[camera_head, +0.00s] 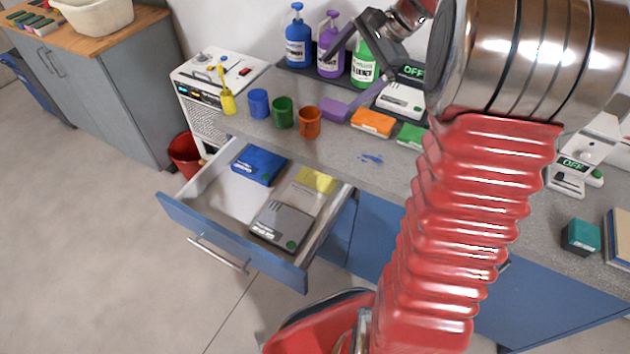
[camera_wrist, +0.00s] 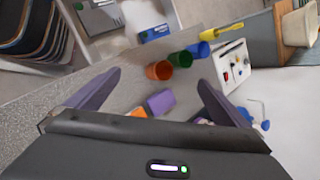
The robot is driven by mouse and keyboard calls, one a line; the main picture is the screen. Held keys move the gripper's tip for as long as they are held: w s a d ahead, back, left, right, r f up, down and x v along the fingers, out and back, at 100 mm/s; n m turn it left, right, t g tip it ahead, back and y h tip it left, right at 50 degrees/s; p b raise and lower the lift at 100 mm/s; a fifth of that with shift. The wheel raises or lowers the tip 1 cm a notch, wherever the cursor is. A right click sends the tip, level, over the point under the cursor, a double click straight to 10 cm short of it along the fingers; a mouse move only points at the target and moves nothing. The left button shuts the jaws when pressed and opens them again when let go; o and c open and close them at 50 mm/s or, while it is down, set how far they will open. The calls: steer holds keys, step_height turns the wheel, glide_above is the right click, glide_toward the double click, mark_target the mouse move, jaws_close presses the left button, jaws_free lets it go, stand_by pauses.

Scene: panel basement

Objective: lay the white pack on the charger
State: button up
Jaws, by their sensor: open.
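My gripper (camera_head: 372,68) is open and empty above the back of the grey worktop, in front of the bottles. Its two dark fingers stand apart in the wrist view (camera_wrist: 159,78). A pale, whitish pack (camera_head: 303,199) lies in the open drawer beside a yellow pack; it may be the white pack. A white unit with a dark label and an OFF display (camera_head: 400,98) stands on the worktop below my gripper. A second white OFF unit (camera_head: 566,181) stands farther right, partly behind my arm. I cannot tell for certain which one is the charger.
The open drawer (camera_head: 220,245) also holds a blue pack (camera_head: 259,165) and a grey device (camera_head: 281,225). Purple, orange (camera_head: 373,122) and green packs lie on the worktop near several cups (camera_head: 283,112). Bottles stand at the back. The front worktop has bare room around a blue stain.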

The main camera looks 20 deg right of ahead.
steer(key=s+a+r+n+h, duration=0.3)
steer(key=s+a+n, duration=0.5)
steer(key=s+a, duration=0.45)
steer(key=s+a+f+n+h, duration=0.1)
steer(key=s+a+f+n, duration=0.1)
steer(key=s, duration=0.4)
steer(key=s+a+f+n+t+h, duration=0.1)
steer(key=s+a+f+n, duration=0.1)
steer(key=s+a+n, duration=0.2)
steer(key=shift+s+n, duration=1.1)
steer(key=shift+s, duration=0.15)
steer(key=shift+f, duration=0.1)
